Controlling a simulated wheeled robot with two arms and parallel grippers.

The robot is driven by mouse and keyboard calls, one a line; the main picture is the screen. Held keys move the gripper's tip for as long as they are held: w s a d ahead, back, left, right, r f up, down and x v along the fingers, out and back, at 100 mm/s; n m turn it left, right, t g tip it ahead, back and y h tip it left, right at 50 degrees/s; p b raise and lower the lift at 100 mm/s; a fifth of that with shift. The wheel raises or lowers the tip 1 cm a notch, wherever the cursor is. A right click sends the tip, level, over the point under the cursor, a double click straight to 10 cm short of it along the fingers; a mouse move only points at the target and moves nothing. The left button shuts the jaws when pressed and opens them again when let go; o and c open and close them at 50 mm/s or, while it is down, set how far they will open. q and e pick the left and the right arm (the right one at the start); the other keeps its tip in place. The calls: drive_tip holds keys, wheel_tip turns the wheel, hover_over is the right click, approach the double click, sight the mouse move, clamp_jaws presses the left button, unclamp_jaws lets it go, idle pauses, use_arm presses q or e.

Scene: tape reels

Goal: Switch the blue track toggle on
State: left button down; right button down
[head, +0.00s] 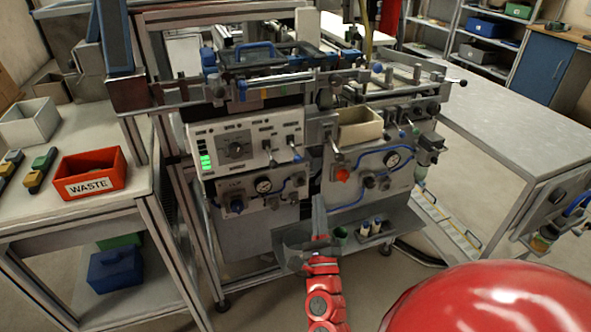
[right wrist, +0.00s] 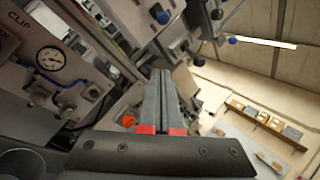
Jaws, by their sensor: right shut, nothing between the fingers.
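A toggle with a blue tip (head: 297,157) sticks out at the right of the white control panel (head: 222,133); its label is too small to read. Another toggle lever (head: 271,158) is just left of it, and I cannot tell either one's setting. My right gripper (head: 319,200) is shut and empty, its fingers pointing up, low in front of the machine and below the toggles in the picture. In the right wrist view the shut fingers (right wrist: 160,75) point up the picture towards a blue-tipped knob (right wrist: 162,17), apart from it. My left gripper is not in view.
A cream bin (head: 360,133) and a red knob (head: 342,174) are on the machine right of the panel. A gauge (right wrist: 50,60) is at left in the wrist view. A red waste bin (head: 95,187) stands on the left table. A grey bench (head: 500,130) is at right.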

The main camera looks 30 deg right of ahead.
sight(295, 153)
drive_tip(key=shift+w, duration=0.1)
drive_tip(key=w+d+r+p, duration=0.1)
drive_tip(key=w+r+p, duration=0.2)
drive_tip(key=w+r, duration=0.3)
drive_tip(key=shift+w+p, duration=0.35)
drive_tip(key=shift+w, duration=0.05)
drive_tip(key=shift+r, duration=0.15)
drive_tip(key=shift+d, duration=0.1)
